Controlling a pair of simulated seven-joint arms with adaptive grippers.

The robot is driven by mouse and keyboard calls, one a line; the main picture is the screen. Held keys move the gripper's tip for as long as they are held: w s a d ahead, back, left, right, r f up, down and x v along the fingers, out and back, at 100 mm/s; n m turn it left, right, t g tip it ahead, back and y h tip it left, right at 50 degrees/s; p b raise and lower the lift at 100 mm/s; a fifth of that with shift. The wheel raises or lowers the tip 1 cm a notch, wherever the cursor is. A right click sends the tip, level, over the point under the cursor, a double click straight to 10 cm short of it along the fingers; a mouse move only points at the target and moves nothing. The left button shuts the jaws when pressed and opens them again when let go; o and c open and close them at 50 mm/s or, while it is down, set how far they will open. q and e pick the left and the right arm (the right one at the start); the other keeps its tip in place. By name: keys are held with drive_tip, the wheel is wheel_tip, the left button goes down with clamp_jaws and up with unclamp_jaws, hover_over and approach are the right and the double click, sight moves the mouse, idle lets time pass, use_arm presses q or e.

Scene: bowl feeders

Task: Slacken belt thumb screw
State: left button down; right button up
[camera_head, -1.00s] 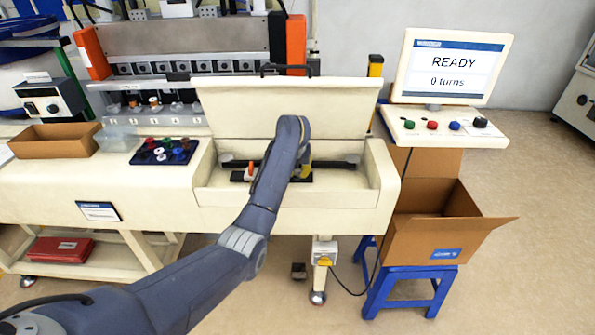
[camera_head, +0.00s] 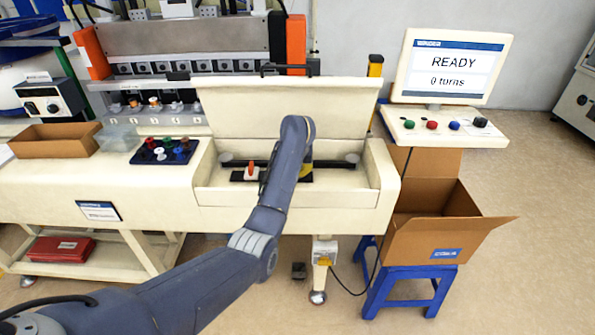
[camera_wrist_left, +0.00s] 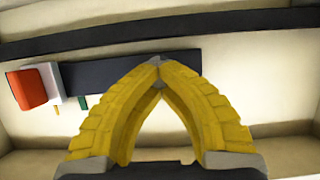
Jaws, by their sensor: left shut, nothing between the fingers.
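The open bay (camera_head: 215,195) of the machine holds a dark horizontal belt or bar (camera_head: 335,163) and a dark block below it. An orange-red part (camera_head: 252,172) stands at the block's left end; in the wrist view it shows as a red piece (camera_wrist_left: 28,88) beside a white piece. I cannot tell which part is the thumb screw. My left gripper (camera_head: 306,172) is over the block, right of the red part and mostly hidden by my arm. Its yellow fingers (camera_wrist_left: 156,66) meet at the tips, empty, in front of the dark block (camera_wrist_left: 130,75). My right gripper is not in view.
A raised cream lid (camera_head: 290,105) stands behind the bay. A screen (camera_head: 450,68) reads READY, 0 turns, above a button panel (camera_head: 450,130). A dark tray (camera_head: 163,152) of coloured pieces lies left of the bay. An open carton (camera_head: 435,235) stands at the right.

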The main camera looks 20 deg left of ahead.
use_arm(q)
drive_tip(key=n, duration=0.2)
drive_tip(key=n+y, duration=0.1)
drive_tip(key=n, duration=0.1)
drive_tip(key=shift+w+d+r+g+y, duration=0.2)
drive_tip(key=shift+g+y, duration=0.1)
drive_tip(key=c, duration=2.2)
unclamp_jaws()
drive_tip(key=n, duration=0.2)
drive_tip(key=shift+a+n+g+y, duration=0.1)
drive_tip(key=shift+n+g+y, duration=0.2)
drive_tip(key=c, duration=1.1)
unclamp_jaws()
drive_tip(key=shift+f, duration=0.15)
drive_tip(key=v, duration=0.7)
drive_tip(key=shift+r, duration=0.25)
drive_tip(key=shift+o, duration=0.2)
